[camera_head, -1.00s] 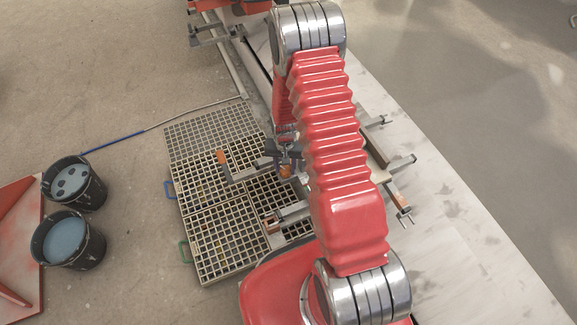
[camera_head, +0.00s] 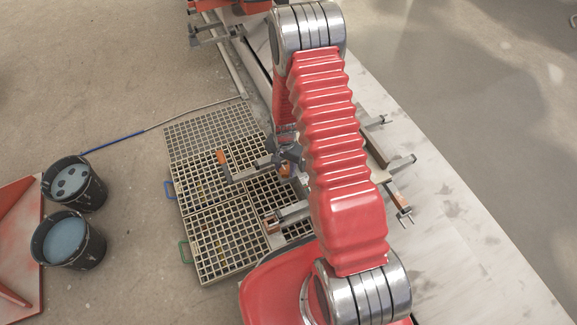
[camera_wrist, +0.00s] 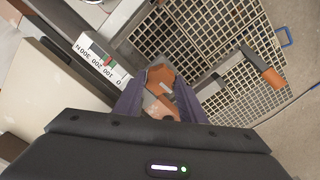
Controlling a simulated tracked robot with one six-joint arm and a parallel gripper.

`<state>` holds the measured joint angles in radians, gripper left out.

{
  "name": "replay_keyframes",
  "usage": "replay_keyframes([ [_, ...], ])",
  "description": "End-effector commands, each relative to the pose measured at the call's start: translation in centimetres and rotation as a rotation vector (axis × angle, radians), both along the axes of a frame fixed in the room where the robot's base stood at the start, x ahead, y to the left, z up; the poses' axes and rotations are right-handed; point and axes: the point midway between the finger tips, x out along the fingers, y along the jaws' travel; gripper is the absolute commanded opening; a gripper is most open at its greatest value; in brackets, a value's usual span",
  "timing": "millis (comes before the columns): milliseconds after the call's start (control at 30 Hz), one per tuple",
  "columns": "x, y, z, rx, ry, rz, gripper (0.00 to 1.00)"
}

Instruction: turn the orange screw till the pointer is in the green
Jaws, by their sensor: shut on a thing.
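The orange screw (camera_wrist: 160,76) shows between my gripper's dark fingers in the wrist view. My gripper (camera_wrist: 161,92) is shut on it, one finger on each side. In the head view a bit of orange (camera_head: 287,169) shows below my gripper (camera_head: 287,154), which is partly hidden by my red arm. A white scale (camera_wrist: 102,60) marked 0, 100, 200, 300 N lies left of the fingers in the wrist view. It bears a small green patch (camera_wrist: 111,63) and a reddish mark next to it. I cannot tell just where the pointer stands against the green.
A clamp with an orange handle (camera_wrist: 272,77) juts out at right in the wrist view; its handle (camera_head: 222,157) also shows in the head view. Grating (camera_head: 222,235) lies below.

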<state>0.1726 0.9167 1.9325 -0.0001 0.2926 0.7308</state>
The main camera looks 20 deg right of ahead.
Motion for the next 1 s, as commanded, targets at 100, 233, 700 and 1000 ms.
replay_keyframes([
  [100, 0.0, 0.0, 0.0, 0.000, -0.001, 0.001, 0.40],
  [233, 0.0, 0.0, 0.0, -0.001, -0.001, 0.001, 0.49],
  [700, 0.0, 0.0, 0.4, 0.000, -0.001, 0.002, 0.55],
  [1000, 0.1, 0.0, 3.4, 0.000, -0.003, 0.002, 0.55],
])
